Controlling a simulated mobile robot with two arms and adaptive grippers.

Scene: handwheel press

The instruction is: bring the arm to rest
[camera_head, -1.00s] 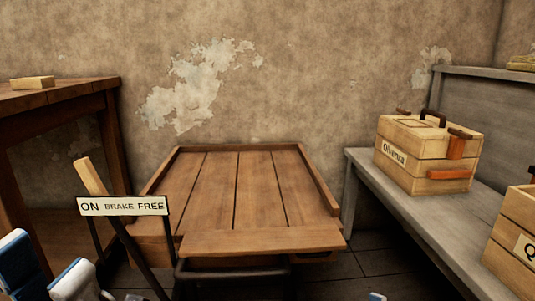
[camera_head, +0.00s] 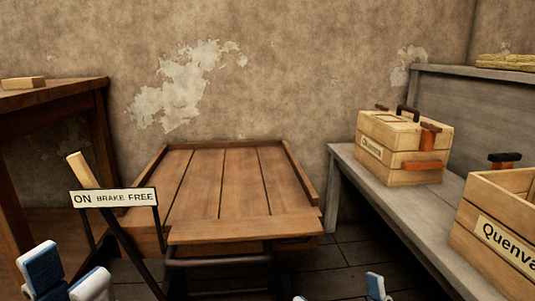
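My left gripper (camera_head: 66,275) shows at the bottom left, with blue and white fingertips set apart and nothing seen between them. It is in front of and below the brake lever (camera_head: 79,171) and its sign reading "ON BRAKE FREE" (camera_head: 114,197), apart from them in the picture. My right gripper (camera_head: 338,291) shows only as two small fingertips at the bottom edge, well apart, with the rest out of the picture. No object shows between them.
A wooden cart bed (camera_head: 208,185) stands in the middle against the wall. A grey bench (camera_head: 352,166) on the right holds a closed crate (camera_head: 388,160) and an open crate (camera_head: 503,190). A brown table (camera_head: 50,97) with a small block (camera_head: 23,84) stands on the left.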

